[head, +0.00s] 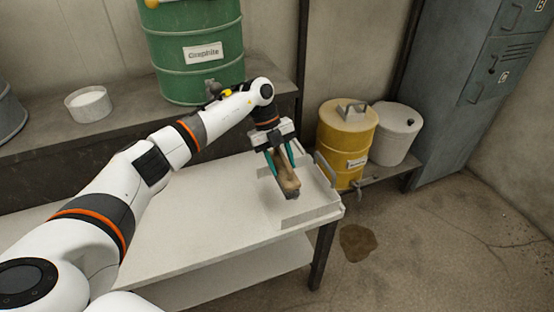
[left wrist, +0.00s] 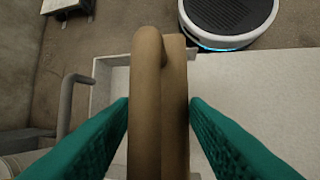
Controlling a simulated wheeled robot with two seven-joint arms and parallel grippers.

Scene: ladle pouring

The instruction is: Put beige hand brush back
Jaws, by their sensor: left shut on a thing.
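The beige hand brush (head: 286,179) is held by my left gripper (head: 279,162) over the right end of the white table, with dark bristles at its lower end. In the left wrist view the brush (left wrist: 158,105) stands between the two green fingers of the gripper (left wrist: 158,125). A shallow white tray (head: 312,212) with low raised edges is at the table's right end, and the brush is over or in it. I cannot tell whether the brush touches the tray. The tray's edge also shows in the left wrist view (left wrist: 103,88). My right gripper is not in view.
The white table (head: 190,235) is clear to the left. A green barrel (head: 195,45) and a white tub (head: 88,104) stand on the back shelf. A yellow drum (head: 345,140) and a white bucket (head: 396,135) stand right of the table. A wet stain (head: 357,241) marks the floor.

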